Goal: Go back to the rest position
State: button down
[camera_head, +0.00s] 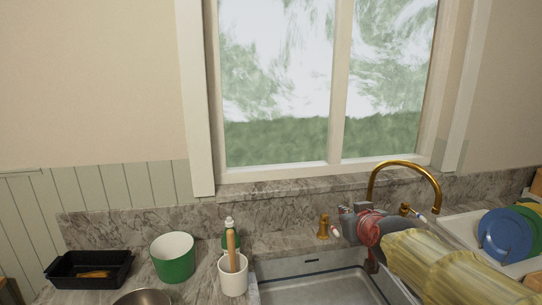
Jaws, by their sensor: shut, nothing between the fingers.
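My arm reaches in from the lower right, in a yellow striped covering with a red band near its end. My gripper (347,222) is the small grey end at the left of that band. It is shut and holds nothing that I can see. It is in front of the brass faucet (404,163), above the back edge of the sink (313,287). I cannot tell whether it touches the faucet. My arm covers the sink's right part.
Left of the sink are a white holder (233,280) with a wooden handle, a green bottle (229,228), a green pot (175,264), a black tray (88,275) and a metal bowl (142,298). Blue and green plates (505,235) stand right. A window (275,100) is behind.

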jog(key=s+f+g, duration=0.2)
jog(key=s+f, duration=0.2)
jog(key=s, duration=0.7)
jog(key=s+f+m+g, duration=0.1)
jog(key=s+f+g, duration=0.2)
jog(key=s, duration=0.7)
jog(key=s+f+g, duration=0.2)
jog(key=s+f, duration=0.4)
jog(key=s, duration=0.5)
jog(key=shift+s+a+f+g, duration=0.15)
jog(key=shift+s+f+g, duration=0.15)
jog(key=shift+f, duration=0.05)
